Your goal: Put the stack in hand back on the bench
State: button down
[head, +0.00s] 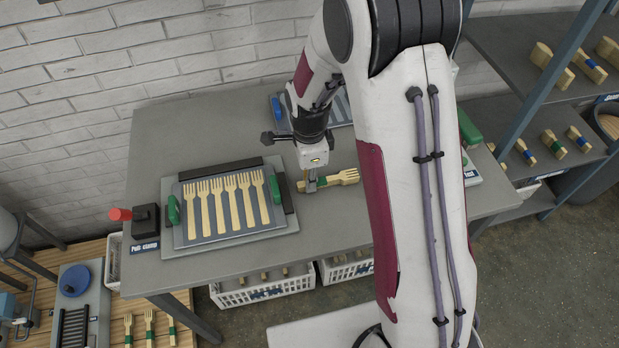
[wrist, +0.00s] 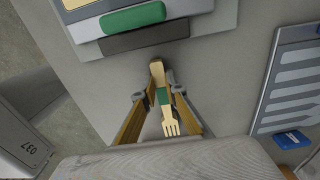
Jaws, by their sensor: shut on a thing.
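A stack of wooden forks (head: 343,178) with a green band is in my gripper, over the grey bench (head: 220,267). In the wrist view the stack (wrist: 168,116) lies between the two fingers, tines toward the camera. My gripper (head: 311,185) is shut on the stack, low over the bench to the right of the fork tray. Whether the stack touches the bench cannot be told. The arm hides part of the bench to the right.
A press tray (head: 285,221) with several loose forks lies left of my gripper. A red-handled clamp (head: 143,224) stands at the bench's left. A slotted tray with a blue clip (head: 276,107) lies behind. White crates (head: 262,290) sit below the bench. Shelves (head: 530,90) stand at right.

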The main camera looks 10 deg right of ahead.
jog(key=shift+f, duration=0.1)
jog(key=c, duration=2.1)
grip_release()
jog(key=shift+r, duration=6.1)
